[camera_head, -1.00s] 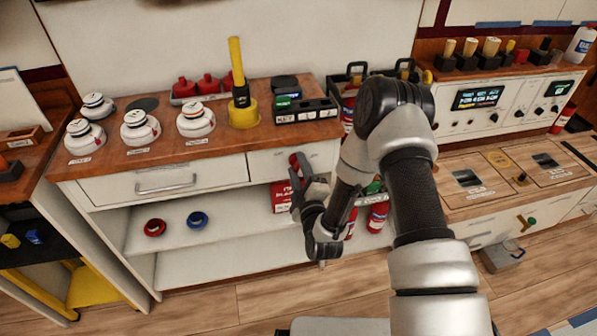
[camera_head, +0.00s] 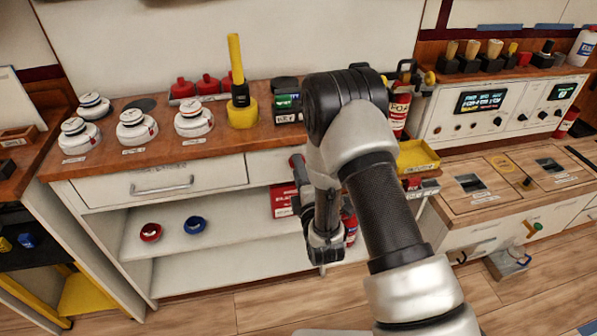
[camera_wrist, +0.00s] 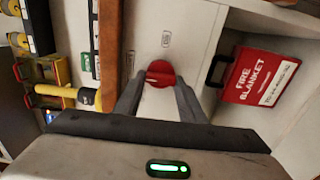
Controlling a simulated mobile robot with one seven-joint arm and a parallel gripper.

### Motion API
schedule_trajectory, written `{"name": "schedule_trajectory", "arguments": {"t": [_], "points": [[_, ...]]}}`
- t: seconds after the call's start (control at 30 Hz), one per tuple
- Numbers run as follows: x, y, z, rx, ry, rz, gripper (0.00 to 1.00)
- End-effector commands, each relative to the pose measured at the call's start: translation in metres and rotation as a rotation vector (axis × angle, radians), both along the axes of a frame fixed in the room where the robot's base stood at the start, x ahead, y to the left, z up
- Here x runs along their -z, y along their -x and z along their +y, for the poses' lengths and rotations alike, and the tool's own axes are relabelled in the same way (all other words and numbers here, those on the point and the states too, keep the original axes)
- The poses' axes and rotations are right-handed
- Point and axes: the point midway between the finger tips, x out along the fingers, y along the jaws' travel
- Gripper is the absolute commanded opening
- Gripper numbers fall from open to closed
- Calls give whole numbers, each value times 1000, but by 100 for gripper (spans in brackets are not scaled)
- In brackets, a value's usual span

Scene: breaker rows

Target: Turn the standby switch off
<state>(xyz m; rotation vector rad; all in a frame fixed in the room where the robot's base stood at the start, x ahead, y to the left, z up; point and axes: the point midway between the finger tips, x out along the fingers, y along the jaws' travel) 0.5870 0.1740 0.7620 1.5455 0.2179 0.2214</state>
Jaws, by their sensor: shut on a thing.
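The switch is a red round knob (camera_wrist: 160,73) on the white cabinet front, with small labels beside it in the wrist view. The label text is too small to read. My gripper (camera_wrist: 159,88) has its two dark fingers on either side of the knob and is shut on it. In the head view my gripper (camera_head: 299,182) is at the front of the cabinet, below the wooden top's right end. My arm covers part of that panel there, and the knob's turned position is hard to judge.
A red fire blanket box (camera_wrist: 262,75) is close beside the knob in the wrist view. Above are a yellow pole in its base (camera_head: 242,112) and white round detectors (camera_head: 137,127) on the wooden top. A drawer handle (camera_head: 162,187) sticks out to the left. The floor in front is clear.

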Motion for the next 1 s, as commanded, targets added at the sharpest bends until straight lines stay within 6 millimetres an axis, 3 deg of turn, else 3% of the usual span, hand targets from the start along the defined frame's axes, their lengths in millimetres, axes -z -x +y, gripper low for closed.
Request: {"name": "schedule_trajectory", "arguments": {"t": [0.27, 0.3, 0.4, 0.77, 1.0], "points": [[-1, 0, -2, 4, 3, -3, 14], [-1, 0, -2, 4, 4, -2, 42], [-1, 0, -2, 4, 3, -2, 55], [0, 5, -2, 1, 2, 2, 55], [1, 47, -14, 1, 5, 6, 55]]}}
